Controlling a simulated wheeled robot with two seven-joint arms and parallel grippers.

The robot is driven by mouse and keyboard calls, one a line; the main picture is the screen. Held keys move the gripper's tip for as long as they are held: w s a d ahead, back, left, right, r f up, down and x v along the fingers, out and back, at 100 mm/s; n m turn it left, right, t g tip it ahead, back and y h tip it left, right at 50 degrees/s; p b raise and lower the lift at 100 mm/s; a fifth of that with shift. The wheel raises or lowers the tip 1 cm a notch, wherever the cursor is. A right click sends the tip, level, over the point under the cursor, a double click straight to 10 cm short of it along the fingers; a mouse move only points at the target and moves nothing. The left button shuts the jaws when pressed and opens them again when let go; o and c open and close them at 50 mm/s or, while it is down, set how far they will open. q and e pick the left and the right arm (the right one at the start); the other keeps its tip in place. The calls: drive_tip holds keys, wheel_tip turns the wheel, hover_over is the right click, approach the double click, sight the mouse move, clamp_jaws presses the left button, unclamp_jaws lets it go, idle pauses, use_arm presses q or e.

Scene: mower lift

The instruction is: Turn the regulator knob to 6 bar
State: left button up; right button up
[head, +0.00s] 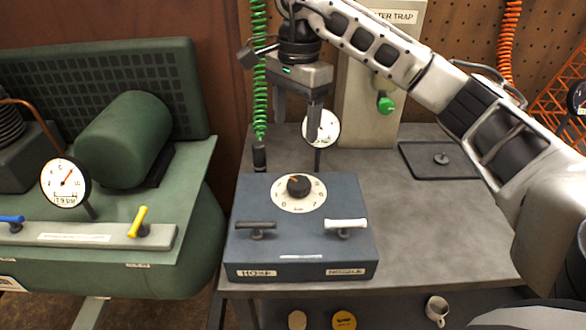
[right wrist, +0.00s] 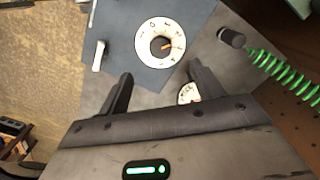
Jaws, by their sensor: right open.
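The blue regulator box (head: 300,232) stands on the grey bench. On its top is a round white dial (head: 317,201) with a black knob (head: 299,186), whose orange mark points to the upper left in the head view. The knob (right wrist: 161,47) and its dial also show in the right wrist view, beyond the fingertips. My right gripper (head: 297,116) is open and empty, above and behind the box, pointing down. In the right wrist view its two fingers (right wrist: 160,70) are spread and apart from the knob. The exact dial reading is too small to tell. My left gripper is not in view.
A black lever (head: 256,226) and a white lever (head: 345,224) sit on the box front. A gauge (head: 328,124) stands behind it, partly hidden by my right gripper. A green compressor (head: 130,140) with another gauge (head: 66,182) is at left.

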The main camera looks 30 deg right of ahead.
drive_tip(key=d, duration=0.1)
drive_tip(key=b, duration=0.2)
approach(300, 181)
drive_tip(key=shift+h, duration=0.3)
drive_tip(key=f, duration=0.2)
drive_tip(key=f+p, duration=0.1)
drive_tip(key=f, duration=0.5)
drive_tip(key=shift+a+f+p, duration=0.15)
drive_tip(key=shift+a+p, duration=0.1)
drive_tip(key=shift+p, duration=0.15)
drive_tip(key=shift+f, duration=0.55)
drive_tip(key=c, duration=1)
